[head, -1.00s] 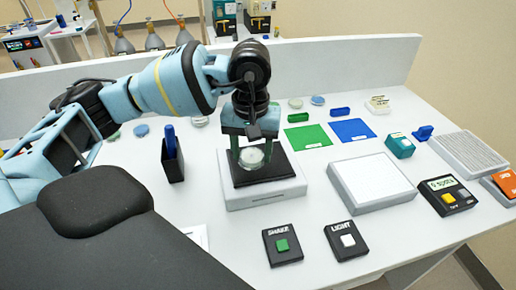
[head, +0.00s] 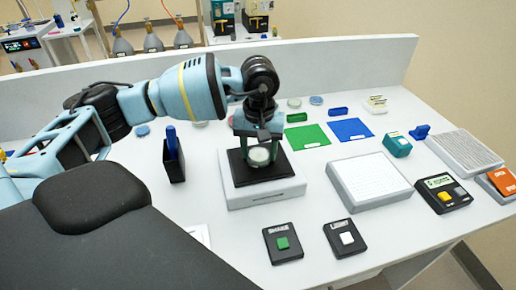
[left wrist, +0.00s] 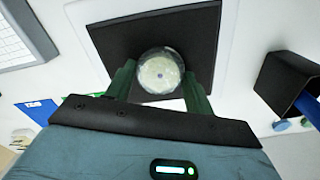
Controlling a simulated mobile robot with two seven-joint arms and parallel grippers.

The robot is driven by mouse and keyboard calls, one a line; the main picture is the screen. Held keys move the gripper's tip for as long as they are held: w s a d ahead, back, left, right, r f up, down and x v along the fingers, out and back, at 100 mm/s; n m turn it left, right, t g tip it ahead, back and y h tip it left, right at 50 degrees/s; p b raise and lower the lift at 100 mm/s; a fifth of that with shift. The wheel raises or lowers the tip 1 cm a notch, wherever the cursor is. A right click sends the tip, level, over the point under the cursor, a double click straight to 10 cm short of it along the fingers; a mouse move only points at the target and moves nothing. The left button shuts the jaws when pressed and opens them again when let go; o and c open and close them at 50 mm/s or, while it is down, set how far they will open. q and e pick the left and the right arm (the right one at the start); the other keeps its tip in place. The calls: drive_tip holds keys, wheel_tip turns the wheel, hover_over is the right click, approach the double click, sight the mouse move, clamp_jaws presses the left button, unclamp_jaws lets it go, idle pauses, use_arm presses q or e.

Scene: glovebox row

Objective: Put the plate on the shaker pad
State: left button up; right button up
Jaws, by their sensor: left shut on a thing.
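The plate is a small clear round dish with pale contents (head: 259,156). My left gripper (head: 259,150) is shut on it, and the two green fingers hold its sides. The shaker pad is a black square (head: 244,176) on a white base (head: 265,196). The plate is over the pad, towards its back part in the head view; I cannot tell whether it touches. In the left wrist view the plate (left wrist: 160,73) sits between the fingers (left wrist: 160,88) with the black pad (left wrist: 112,42) behind it. My right gripper is not in view.
A black holder with a blue pen (head: 174,165) stands left of the shaker. A white panel box (head: 370,182) is to the right. SHAKE (head: 283,243) and LIGHT (head: 346,239) button boxes are in front. Green (head: 307,137) and blue (head: 351,130) mats lie behind.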

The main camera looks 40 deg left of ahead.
use_arm(q)
drive_tip(key=shift+f, duration=0.15)
drive_tip(key=o, duration=1)
drive_tip(key=shift+c, duration=0.2)
wheel_tip(320, 180, up, 12)
